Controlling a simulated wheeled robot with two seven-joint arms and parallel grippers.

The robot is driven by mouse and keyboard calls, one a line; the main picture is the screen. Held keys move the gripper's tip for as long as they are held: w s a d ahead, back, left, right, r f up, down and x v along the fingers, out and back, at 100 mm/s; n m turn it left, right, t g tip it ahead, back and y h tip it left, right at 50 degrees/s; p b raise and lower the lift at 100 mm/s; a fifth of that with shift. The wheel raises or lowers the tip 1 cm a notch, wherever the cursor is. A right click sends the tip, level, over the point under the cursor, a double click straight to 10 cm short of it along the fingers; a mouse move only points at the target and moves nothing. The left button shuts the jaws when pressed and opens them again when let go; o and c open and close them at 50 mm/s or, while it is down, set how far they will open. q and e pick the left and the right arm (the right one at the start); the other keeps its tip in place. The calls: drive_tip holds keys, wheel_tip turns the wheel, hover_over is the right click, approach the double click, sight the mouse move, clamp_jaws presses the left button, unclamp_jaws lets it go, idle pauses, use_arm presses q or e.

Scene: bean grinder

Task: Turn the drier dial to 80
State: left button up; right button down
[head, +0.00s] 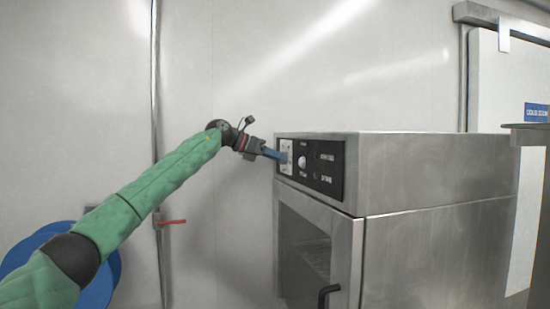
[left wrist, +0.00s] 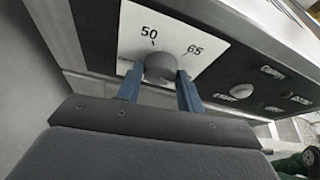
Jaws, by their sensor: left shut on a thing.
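The drier (head: 420,170) is a steel cabinet at the right in the head view, with a black control panel (head: 325,178) on its upper front. Its dial (left wrist: 160,66) is a grey round knob on a white plate (left wrist: 190,30) in the left wrist view. The marks 50 and 65 show on the plate; an 80 mark is not visible. My left gripper (left wrist: 160,88) is shut on the dial, one blue finger on each side. In the head view my left gripper (head: 276,155) reaches the panel's left end and covers the dial. My right gripper is not in view.
A lighter knob (head: 302,161) sits right of the dial on the panel. The drier door with a black handle (head: 327,294) is below. A red valve lever (head: 171,222) is on the wall pipe at the left. The wall behind is bare.

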use_arm(q)
drive_tip(key=shift+f, duration=0.2)
drive_tip(key=o, duration=1)
drive_tip(key=shift+r, duration=0.1)
drive_tip(key=shift+a, duration=0.1)
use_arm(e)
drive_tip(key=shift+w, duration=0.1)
use_arm(q)
drive_tip(key=b+v, duration=0.1)
drive_tip(key=v, duration=0.6)
drive_tip(key=shift+a+r+b, duration=0.15)
drive_tip(key=shift+a+b, duration=0.1)
drive_tip(key=shift+b, duration=0.05)
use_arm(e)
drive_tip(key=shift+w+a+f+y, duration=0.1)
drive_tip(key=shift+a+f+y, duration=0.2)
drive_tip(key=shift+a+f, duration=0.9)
